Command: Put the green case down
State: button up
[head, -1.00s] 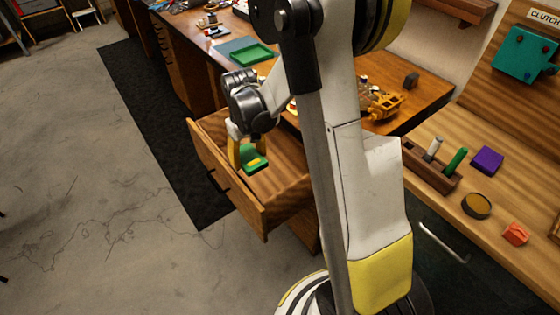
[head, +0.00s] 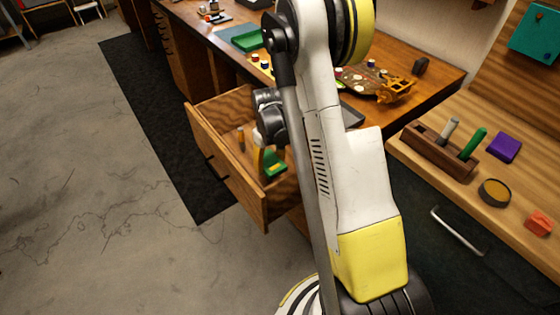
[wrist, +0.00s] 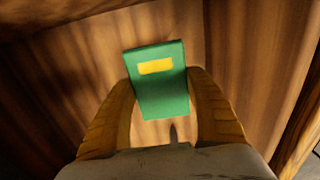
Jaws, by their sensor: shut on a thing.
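The green case (wrist: 160,92) with a yellow label sits between the two yellow fingers of my gripper (wrist: 160,100) in the wrist view. My gripper is shut on it. In the head view the green case (head: 275,169) is low inside the open wooden drawer (head: 228,165), with my gripper (head: 268,162) above and around it. The wooden drawer interior (wrist: 235,50) fills the background of the wrist view. I cannot tell whether the case touches the drawer floor. My arm hides the drawer's right part.
A small brown upright piece (head: 240,138) stands in the drawer. The desk above holds a green tray (head: 247,40) and an orange model part (head: 397,88). On the right bench are a wooden holder (head: 440,150), a purple block (head: 504,147) and a round tin (head: 494,191).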

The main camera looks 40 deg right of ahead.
notch_tip(320, 180, down, 10)
jog(key=b, duration=0.4)
jog(key=shift+r, duration=0.15)
jog(key=o, duration=1.3)
